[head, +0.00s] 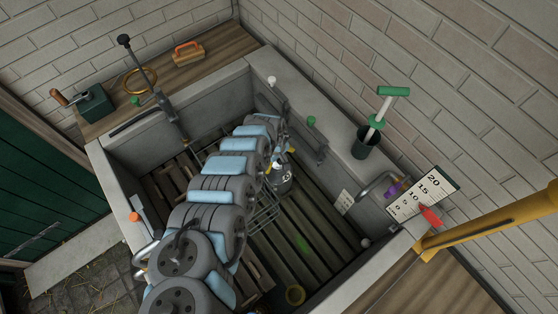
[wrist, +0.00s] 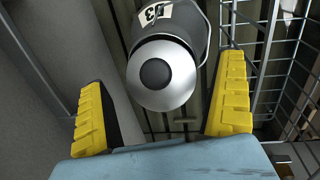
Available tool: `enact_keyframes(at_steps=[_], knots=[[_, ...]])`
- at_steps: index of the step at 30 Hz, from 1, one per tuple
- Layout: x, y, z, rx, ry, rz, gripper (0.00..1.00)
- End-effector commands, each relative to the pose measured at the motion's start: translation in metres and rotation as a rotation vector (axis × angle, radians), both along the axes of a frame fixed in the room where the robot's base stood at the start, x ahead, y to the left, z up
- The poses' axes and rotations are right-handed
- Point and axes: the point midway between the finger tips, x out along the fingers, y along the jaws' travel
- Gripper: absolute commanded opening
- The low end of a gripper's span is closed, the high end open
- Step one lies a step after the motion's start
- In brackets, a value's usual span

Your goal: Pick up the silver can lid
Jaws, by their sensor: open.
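The silver can lid (wrist: 162,75) is round and shiny with a dark round knob in its middle. It sits on a grey can (wrist: 190,16) that bears a pale label with dark marks. In the head view the can (head: 281,181) stands in the trough at the end of my arm; I cannot make out the lid clearly there. My gripper (wrist: 166,88) is open, its yellow fingers apart on the left and right of the lid, with visible gaps on both sides. In the head view my gripper (head: 277,164) is small and partly hidden by my arm.
A wire rack (wrist: 282,65) stands close to the right finger. The trough has a slatted floor (head: 310,240) and concrete walls (head: 330,150). A dark pot (head: 365,143) with a green-handled tool stands on the right ledge.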

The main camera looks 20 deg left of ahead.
Motion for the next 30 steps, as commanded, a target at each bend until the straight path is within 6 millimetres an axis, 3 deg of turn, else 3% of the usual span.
enact_keyframes(at_steps=[14, 17, 21, 30], knots=[[0.0005, -0.0002, -0.0092, 0.001, 0.0, 0.001, 1.0], [0.0005, -0.0003, -0.0092, 0.001, 0.0, 0.001, 0.77], [0.0005, -0.0002, -0.0092, 0.001, 0.0, 0.001, 0.37], [0.0006, -0.0001, -0.0084, 0.001, 0.0, 0.001, 0.33]])
